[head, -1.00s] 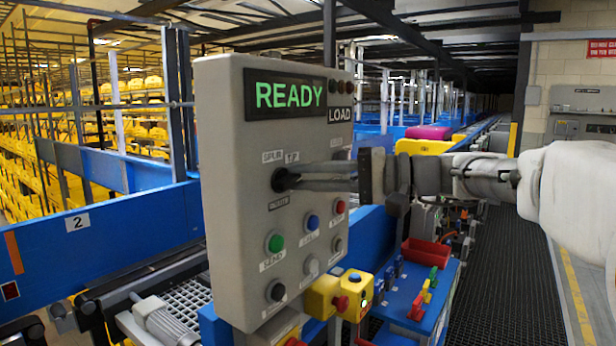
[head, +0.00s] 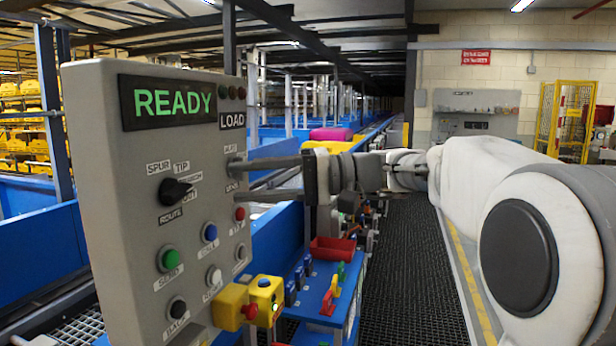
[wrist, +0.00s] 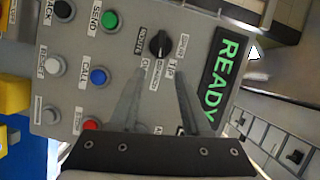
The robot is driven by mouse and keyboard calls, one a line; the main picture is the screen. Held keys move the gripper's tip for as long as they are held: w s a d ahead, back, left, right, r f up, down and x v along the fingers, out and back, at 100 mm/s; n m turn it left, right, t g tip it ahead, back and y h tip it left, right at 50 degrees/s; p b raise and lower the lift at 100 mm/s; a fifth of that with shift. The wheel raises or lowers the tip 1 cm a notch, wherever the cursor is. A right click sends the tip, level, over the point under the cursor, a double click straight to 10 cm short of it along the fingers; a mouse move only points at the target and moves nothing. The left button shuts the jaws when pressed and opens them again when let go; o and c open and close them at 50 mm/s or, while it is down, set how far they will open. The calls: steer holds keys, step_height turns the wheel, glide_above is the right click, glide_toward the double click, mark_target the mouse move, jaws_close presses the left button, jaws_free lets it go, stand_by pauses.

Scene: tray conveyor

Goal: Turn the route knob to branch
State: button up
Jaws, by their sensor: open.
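The route knob (head: 175,191) is a black rotary knob on the grey control panel (head: 110,250), above the label ROUTE. Around it are the labels SPUR, TIP, one ending roughly in "NSION", and one ending in "OUT"; I read no label "branch". Its pointer end points right, towards the partly readable label. It also shows in the wrist view (wrist: 159,43). My gripper (head: 236,178) is open and empty, to the right of the knob and apart from it. In the wrist view its two fingers (wrist: 160,70) reach towards the knob with a gap between them.
The panel display (head: 172,101) reads READY, with LOAD beside it. Green, blue, white, red and black buttons sit below and right of the knob. A yellow box (head: 264,290) with a red button and a red tray (head: 332,249) stand right of the panel.

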steer(key=d, duration=0.9)
steer(key=shift+d+r, duration=0.2)
steer(key=shift+r, duration=0.1)
steer(key=s+a+f+m+t+h+p, duration=0.2)
steer(key=s+a+f+m+h+p, duration=0.1)
steer(key=s+f+h, duration=0.65)
steer(key=s+d+f+n+t+h+p, duration=0.1)
steer(key=s+d+f+t+h+p, duration=0.1)
steer(key=s+d+f+h, duration=0.5)
steer(key=s+d+f+t, duration=0.1)
steer(key=s+d+f, duration=0.2)
steer(key=s+d, duration=0.1)
steer(key=shift+s+d+t+h, duration=0.3)
steer(key=shift+s+d+h, duration=0.05)
steer(key=shift+s, duration=0.35)
